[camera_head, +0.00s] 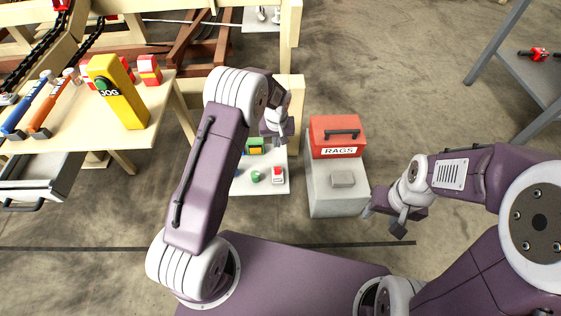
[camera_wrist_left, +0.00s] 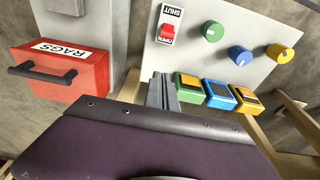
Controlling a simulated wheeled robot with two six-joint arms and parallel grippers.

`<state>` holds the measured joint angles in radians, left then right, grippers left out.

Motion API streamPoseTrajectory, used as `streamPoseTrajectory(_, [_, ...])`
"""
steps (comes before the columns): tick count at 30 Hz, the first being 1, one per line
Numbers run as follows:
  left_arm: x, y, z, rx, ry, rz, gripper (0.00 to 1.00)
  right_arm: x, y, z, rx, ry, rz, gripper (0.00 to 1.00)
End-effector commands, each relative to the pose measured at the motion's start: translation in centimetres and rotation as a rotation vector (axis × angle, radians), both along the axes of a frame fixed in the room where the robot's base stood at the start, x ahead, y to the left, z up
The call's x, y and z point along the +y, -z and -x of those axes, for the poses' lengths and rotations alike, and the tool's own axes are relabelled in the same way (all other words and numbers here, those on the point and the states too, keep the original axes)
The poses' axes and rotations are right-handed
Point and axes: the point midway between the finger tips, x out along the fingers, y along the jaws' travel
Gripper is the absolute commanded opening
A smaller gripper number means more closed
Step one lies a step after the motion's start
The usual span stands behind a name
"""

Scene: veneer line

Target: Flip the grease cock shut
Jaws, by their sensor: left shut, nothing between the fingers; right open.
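The likely grease cock is a small red switch (camera_head: 278,172) on a pale panel (camera_head: 248,188). In the left wrist view the red switch (camera_wrist_left: 168,34) sits between a SHUT label and an OPEN label at its lower end. Its exact lever position is hard to tell. My left gripper (camera_head: 277,137) hangs over the panel's far part, apart from the switch. My right gripper (camera_head: 386,220) is open and empty, right of the grey cabinet.
Green, blue and yellow knobs (camera_wrist_left: 212,32) (camera_wrist_left: 240,55) (camera_wrist_left: 280,53) and several coloured boxes (camera_wrist_left: 218,95) share the panel. A red RAGS box (camera_head: 338,136) sits on a grey cabinet (camera_head: 335,202). A wooden table (camera_head: 160,100) with a yellow JOG pendant (camera_head: 120,92) stands left.

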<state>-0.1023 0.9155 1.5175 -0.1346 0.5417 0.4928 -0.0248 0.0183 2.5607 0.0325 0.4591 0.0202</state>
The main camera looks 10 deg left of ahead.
Motion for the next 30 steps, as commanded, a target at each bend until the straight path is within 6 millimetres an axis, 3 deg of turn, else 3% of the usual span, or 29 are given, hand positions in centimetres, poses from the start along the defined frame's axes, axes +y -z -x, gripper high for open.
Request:
streamPoseTrajectory(11, [0.0,0.3,0.0,-0.001,0.001,0.0,0.0,0.0,0.3,0.0,-0.001,0.0,0.0,0.54])
streamPoseTrajectory(14, [0.0,1.5,-0.2,-0.001,0.001,0.0,0.0,0.0,1.1,0.0,-0.001,0.0,0.0,0.54])
streamPoseTrajectory(27, [0.5,11.0,-1.8,0.0,0.0,0.0,0.0,0.0,6.4,0.0,0.0,0.0,0.0,0.54])
streamPoseTrajectory(30, [0.0,9.9,-0.1,-0.002,0.003,0.0,0.0,0.0,6.8,0.0,0.0,0.0,0.0,0.54])
